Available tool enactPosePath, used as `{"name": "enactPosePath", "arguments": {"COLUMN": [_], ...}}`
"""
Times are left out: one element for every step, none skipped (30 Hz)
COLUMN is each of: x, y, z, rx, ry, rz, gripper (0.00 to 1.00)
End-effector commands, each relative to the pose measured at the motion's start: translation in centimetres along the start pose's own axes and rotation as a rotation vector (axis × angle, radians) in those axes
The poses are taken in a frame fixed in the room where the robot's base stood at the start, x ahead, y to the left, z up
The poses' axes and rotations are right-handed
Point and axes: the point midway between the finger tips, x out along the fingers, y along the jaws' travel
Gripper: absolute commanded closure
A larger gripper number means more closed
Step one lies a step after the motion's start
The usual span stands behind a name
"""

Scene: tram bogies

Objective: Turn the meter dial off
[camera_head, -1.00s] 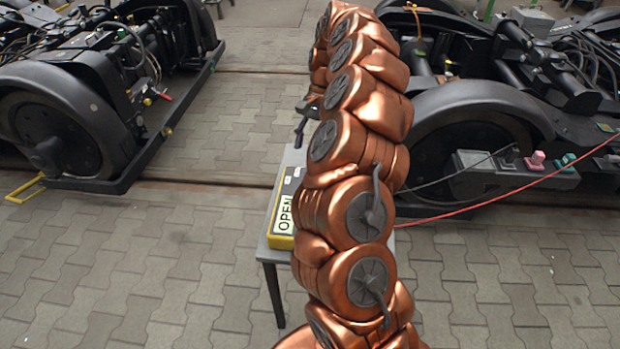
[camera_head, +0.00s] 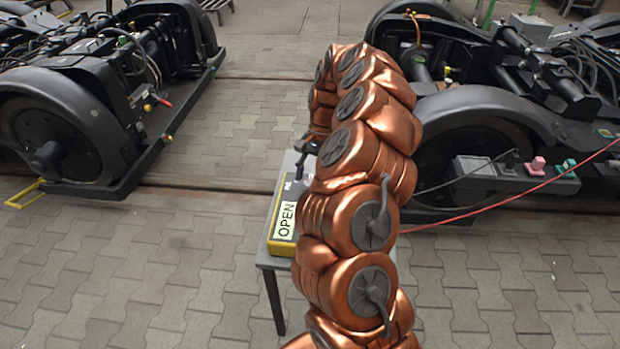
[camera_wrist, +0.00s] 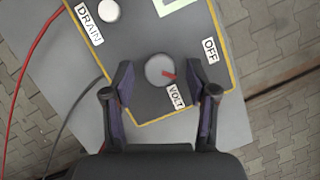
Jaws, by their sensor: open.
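The meter (camera_head: 283,222) is a dark grey panel with a yellow edge, lying on a small grey table. Its "OPEN" label shows in the head view; my arm hides most of the rest.
A round white knob (camera_wrist: 109,11) sits by the "DRAIN" label. Red and grey cables leave the meter's side. The grey table (camera_head: 270,259) stands on paving between two black bogies (camera_head: 110,100). A bogie-side box (camera_head: 515,176) holds pink and teal plugs.

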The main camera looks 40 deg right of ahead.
Motion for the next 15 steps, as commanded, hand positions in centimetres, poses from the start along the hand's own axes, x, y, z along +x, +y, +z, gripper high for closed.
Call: {"name": "enactPosePath", "arguments": {"x": [0.29, 0.39, 0.48, 0.52, 0.53, 0.52, 0.52, 0.51, 0.51, 0.50, 0.50, 0.50, 0.50, 0.50, 0.49], "y": [-0.01, -0.02, -0.02, -0.02, -0.02, -0.02, -0.01, -0.01, -0.01, -0.01, -0.01, -0.01, -0.01, -0.01, -0.01], "z": [0.05, 0.06, 0.07, 0.07, 0.07, 0.06, 0.06, 0.06, 0.06, 0.06, 0.06, 0.06, 0.07, 0.07, 0.07], "rx": [-0.001, -0.001, -0.001, -0.001, -0.001, -0.001, -0.001, -0.001, -0.001, -0.001, -0.001, -0.001, -0.001, -0.001, -0.001], "ry": [-0.001, -0.001, -0.001, -0.001, -0.001, -0.001, -0.001, -0.001, -0.001, -0.001, -0.001, -0.001, -0.001, -0.001, -0.001], "rz": [0.000, 0.000, 0.000, 0.000, 0.000, 0.000, 0.000, 0.000, 0.000, 0.000, 0.000, 0.000, 0.000, 0.000, 0.000], "gripper": [0.42, 0.42, 0.42, 0.42, 0.42, 0.42, 0.42, 0.42, 0.42, 0.43, 0.46, 0.51, 0.54, 0.57, 0.61]}}
